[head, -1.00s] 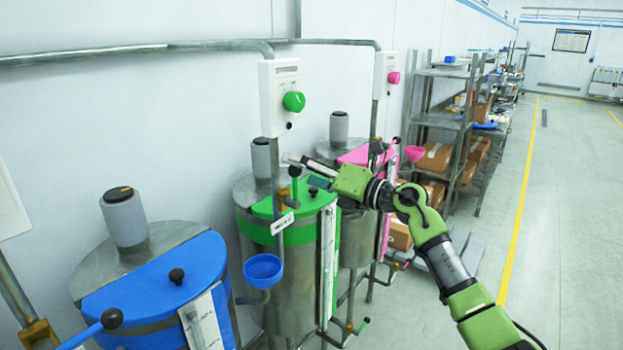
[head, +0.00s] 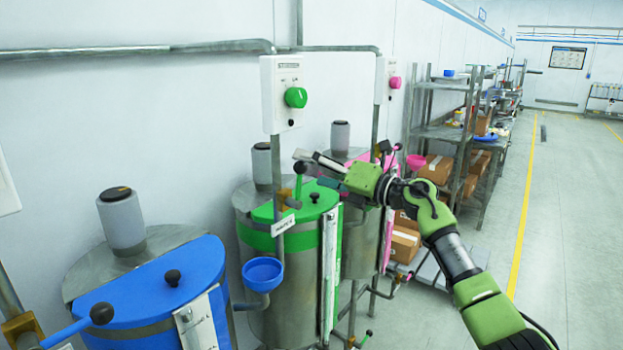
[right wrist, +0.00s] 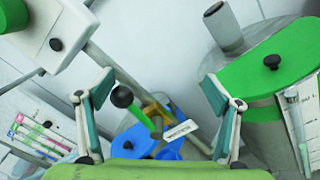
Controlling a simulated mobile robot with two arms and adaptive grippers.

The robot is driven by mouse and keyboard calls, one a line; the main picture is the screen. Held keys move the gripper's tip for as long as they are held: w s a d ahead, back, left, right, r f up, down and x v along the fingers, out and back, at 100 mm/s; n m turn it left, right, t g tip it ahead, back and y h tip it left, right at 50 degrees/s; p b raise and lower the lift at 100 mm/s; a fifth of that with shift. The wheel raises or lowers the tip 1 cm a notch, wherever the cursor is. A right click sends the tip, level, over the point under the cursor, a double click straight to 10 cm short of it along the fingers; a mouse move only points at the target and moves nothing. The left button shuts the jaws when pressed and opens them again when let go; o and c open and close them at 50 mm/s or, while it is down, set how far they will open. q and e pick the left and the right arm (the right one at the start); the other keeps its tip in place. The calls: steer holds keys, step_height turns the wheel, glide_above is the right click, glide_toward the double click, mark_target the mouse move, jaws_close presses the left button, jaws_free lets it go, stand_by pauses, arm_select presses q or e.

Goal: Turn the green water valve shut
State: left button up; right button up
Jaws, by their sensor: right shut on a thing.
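The green water valve has a brass body (head: 286,198) on the vertical pipe and a green handle (head: 298,183) with a dark knob, standing nearly upright. In the right wrist view the green handle (right wrist: 142,117) slants between the fingers, its knob nearer the left finger. Exact contact is hard to see. My left gripper is not in view.
The green-lidded drum (head: 290,290) stands right behind the valve, with a blue funnel (head: 263,273) below. A blue-lidded drum (head: 150,290) is at the left. A control box with a green button (head: 295,97) hangs above. Open floor (head: 570,230) lies at the right.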

step_height(320, 180, down, 8)
steer(key=w+d+b, duration=0.2)
steer(key=b, duration=0.4)
steer(key=shift+w+f, duration=0.15)
stand_by(0.7)
steer(key=shift+f, duration=0.1)
steer(key=shift+w+f+b, duration=0.1)
steer(key=shift+f+b, duration=0.4)
stand_by(0.3)
